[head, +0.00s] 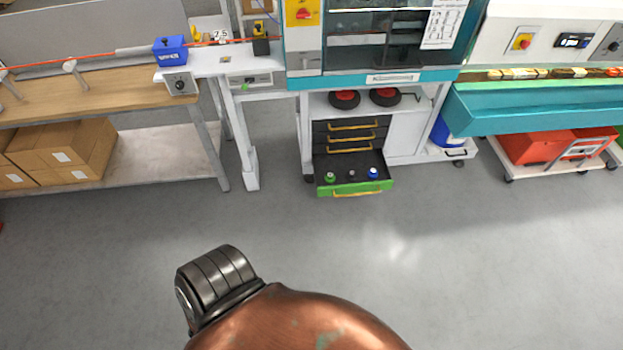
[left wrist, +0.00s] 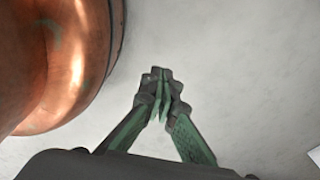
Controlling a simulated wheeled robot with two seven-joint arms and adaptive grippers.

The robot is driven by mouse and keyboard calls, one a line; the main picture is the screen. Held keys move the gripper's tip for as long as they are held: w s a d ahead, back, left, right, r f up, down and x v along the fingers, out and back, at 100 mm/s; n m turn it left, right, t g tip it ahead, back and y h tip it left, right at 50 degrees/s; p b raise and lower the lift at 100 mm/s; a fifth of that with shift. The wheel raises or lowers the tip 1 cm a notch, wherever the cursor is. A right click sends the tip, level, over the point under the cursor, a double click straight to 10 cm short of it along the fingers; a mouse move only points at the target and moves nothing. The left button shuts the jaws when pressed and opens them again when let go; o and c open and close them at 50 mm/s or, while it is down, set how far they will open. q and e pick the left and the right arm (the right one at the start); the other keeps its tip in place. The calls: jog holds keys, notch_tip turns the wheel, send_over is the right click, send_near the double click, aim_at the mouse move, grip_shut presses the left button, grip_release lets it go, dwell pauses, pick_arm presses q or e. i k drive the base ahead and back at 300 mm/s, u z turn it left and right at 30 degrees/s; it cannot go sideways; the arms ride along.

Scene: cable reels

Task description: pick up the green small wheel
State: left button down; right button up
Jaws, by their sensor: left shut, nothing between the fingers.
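The green small wheel (head: 330,177) sits in the open bottom drawer (head: 353,188) of the black drawer unit, at its left side in the head view. A small dark wheel (head: 351,173) and a blue one (head: 373,173) stand to its right in the same drawer. My left gripper (left wrist: 160,92) shows in the left wrist view, its fingertips together, empty, over bare floor. It is not in the head view. My right gripper is in neither view.
The closed drawers (head: 352,135) with yellow handles are above the open one. A workbench (head: 130,150) with cardboard boxes (head: 65,147) stands at left. Red crates (head: 535,146) sit on a low trolley at right. The grey floor (head: 450,250) in front is clear.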

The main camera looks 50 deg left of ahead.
aim_at(330, 178)
jog(key=u, duration=1.8)
